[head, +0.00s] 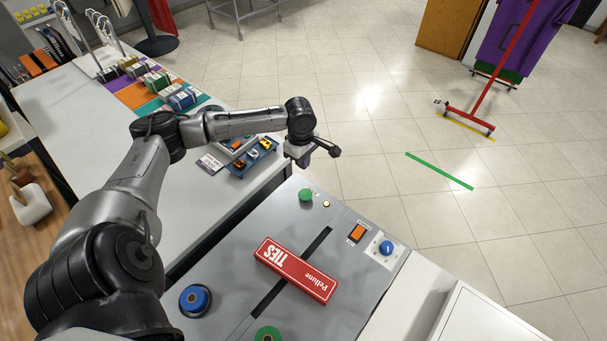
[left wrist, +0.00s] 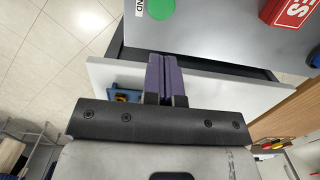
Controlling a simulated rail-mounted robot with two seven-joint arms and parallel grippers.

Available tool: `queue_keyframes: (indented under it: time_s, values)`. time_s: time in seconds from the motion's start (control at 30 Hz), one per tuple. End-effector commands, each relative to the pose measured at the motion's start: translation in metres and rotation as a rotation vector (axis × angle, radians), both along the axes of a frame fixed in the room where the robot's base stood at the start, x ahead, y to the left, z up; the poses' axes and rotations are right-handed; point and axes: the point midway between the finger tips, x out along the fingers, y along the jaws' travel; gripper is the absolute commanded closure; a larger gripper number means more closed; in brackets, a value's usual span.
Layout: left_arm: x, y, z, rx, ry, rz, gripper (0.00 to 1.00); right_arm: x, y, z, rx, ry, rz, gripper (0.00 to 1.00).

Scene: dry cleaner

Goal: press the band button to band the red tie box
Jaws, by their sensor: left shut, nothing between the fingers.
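The red tie box (head: 292,272), marked TIES, lies across a dark slot on the grey banding machine (head: 225,262). A corner of the box also shows in the left wrist view (left wrist: 291,10). The round green band button (head: 306,195) is at the machine's far edge. My right gripper is out of view.
A small light (head: 326,204), an orange switch (head: 357,233) and a blue knob (head: 386,248) are right of the button. A blue roll (head: 195,300) and a green roll (head: 267,336) are nearer. A blue tray (head: 262,160) is left of my gripper. Open floor lies beyond.

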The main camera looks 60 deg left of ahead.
Motion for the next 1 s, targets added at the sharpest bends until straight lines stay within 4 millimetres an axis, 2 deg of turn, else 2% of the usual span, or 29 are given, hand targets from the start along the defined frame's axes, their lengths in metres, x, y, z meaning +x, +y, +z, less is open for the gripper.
queue_keyframes:
  time_s: [0.4,0.6,0.8,1.0]
  values:
    - [0.001,-0.005,-0.078,-0.001,0.002,0.0,1.0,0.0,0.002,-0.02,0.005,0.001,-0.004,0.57]
    - [0.001,-0.007,-0.108,0.0,0.001,-0.002,1.0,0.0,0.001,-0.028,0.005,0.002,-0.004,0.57]
    - [0.001,-0.008,-0.125,0.0,0.001,-0.001,1.0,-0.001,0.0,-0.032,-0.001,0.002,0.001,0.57]
    - [0.001,-0.009,-0.131,0.0,0.0,-0.002,1.0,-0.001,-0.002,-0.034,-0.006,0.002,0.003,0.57]
